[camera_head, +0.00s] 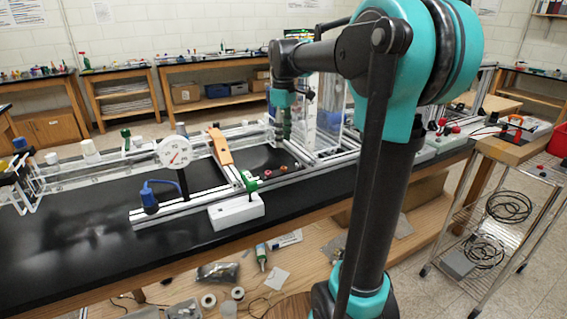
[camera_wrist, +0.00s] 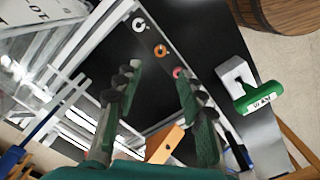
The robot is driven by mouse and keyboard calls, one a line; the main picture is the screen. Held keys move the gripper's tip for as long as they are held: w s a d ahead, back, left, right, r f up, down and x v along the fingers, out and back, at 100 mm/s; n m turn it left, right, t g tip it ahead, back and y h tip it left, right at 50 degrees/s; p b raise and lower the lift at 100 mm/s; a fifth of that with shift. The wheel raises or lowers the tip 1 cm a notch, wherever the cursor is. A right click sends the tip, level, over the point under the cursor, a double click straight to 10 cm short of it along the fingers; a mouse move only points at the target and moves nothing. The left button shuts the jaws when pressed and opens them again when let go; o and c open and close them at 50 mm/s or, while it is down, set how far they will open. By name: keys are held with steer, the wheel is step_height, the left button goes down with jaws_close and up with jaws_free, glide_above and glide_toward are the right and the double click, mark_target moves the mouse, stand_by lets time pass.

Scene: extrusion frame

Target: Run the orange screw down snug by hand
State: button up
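My gripper (camera_head: 284,132) hangs pointing down above the frame on the black bench. A small orange ring-shaped piece (camera_wrist: 161,51), which looks like the orange screw's head, lies beyond the fingertips, between a white one (camera_wrist: 138,24) and a red one (camera_wrist: 179,72). In the head view the orange piece (camera_head: 283,169) shows small on the dark surface, below and apart from my gripper. I cannot tell how far it is screwed in.
An orange bar (camera_head: 220,146) lies across the aluminium rails left of my gripper. A dial gauge (camera_head: 174,153) stands farther left. A white block with a green tag (camera_head: 237,211) sits at the bench front. Clear panels and rails stand close behind my gripper.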

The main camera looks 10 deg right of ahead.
mark_target(284, 170)
step_height(284, 170, down, 10)
steer(key=shift+r, duration=0.1)
stand_by(0.4)
jaws_close()
